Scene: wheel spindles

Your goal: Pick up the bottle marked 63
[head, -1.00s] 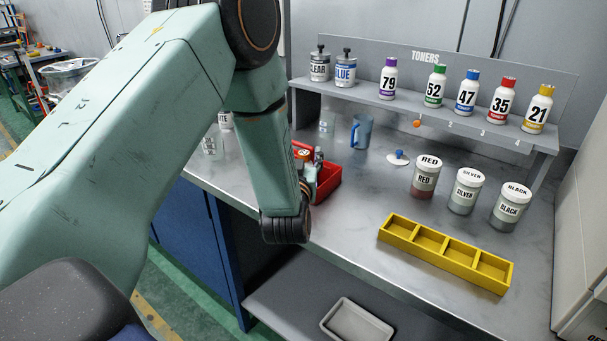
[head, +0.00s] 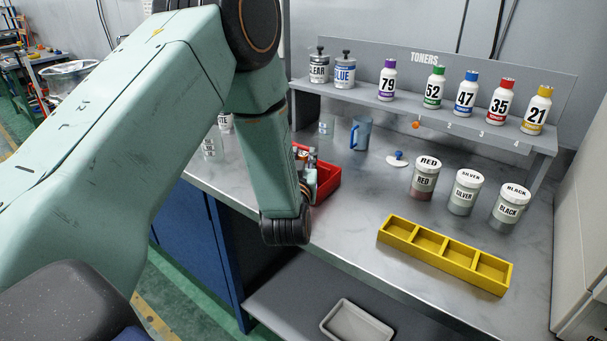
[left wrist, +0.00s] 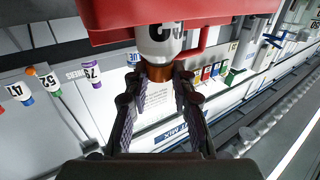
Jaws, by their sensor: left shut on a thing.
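In the left wrist view a white bottle (left wrist: 160,42) with a brown-orange cap (left wrist: 158,72) hangs into the picture from the top, beside a red tray (left wrist: 110,14). Its label shows only part of a dark number, so I cannot read 63. My left gripper (left wrist: 158,80) is shut on the cap, with one finger on each side of it. In the head view my left gripper (head: 311,160) is at the red tray (head: 328,187), largely hidden behind my forearm, and the bottle is mostly hidden there. My right gripper is not in view.
A shelf (head: 345,93) at the back holds toner bottles marked 79, 52, 47, 35 and 21. A blue jug (head: 361,133) stands behind the red tray. Red, silver and black jars and a yellow divided tray (head: 400,232) stand to the right.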

